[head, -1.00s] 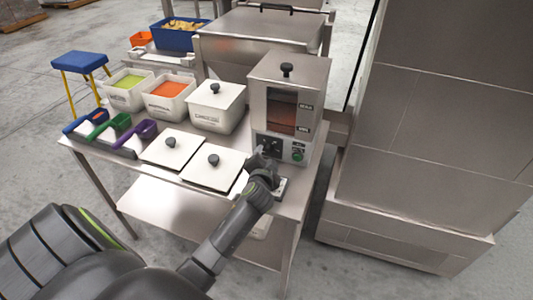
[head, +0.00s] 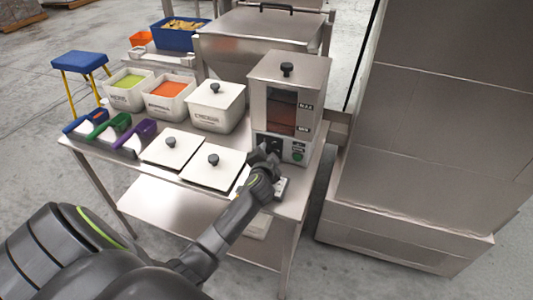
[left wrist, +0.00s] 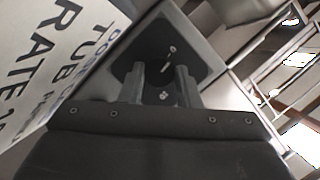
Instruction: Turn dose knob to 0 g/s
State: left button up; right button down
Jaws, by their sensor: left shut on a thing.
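The dose dispenser (head: 290,66) is a steel box with a dark window, standing at the right end of the steel table. Its black dial panel (head: 265,140) is low on the front, partly hidden by my left gripper (head: 262,156). In the left wrist view, my left gripper (left wrist: 163,82) has its two fingers on either side of the dark dose knob (left wrist: 163,94), shut on it. A dark dial plate (left wrist: 170,52) with small white marks lies behind the knob. The knob's setting cannot be read. My right gripper is in neither view.
A green button (head: 298,156) sits right of the dial. Two white lids (head: 172,148) with black knobs lie on the table left of my arm. White tubs (head: 217,112) and coloured scoops (head: 110,128) stand farther left. A large steel cabinet (head: 440,130) stands right.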

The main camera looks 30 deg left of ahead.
pick_arm(q)
jog(key=shift+n+h+p, duration=0.3)
jog(key=shift+n, duration=0.3)
jog(key=o, duration=1)
jog(key=shift+c, duration=0.2)
jog(key=v, duration=1.7)
jog(key=shift+s+r, duration=0.1)
jog(key=shift+s, duration=0.05)
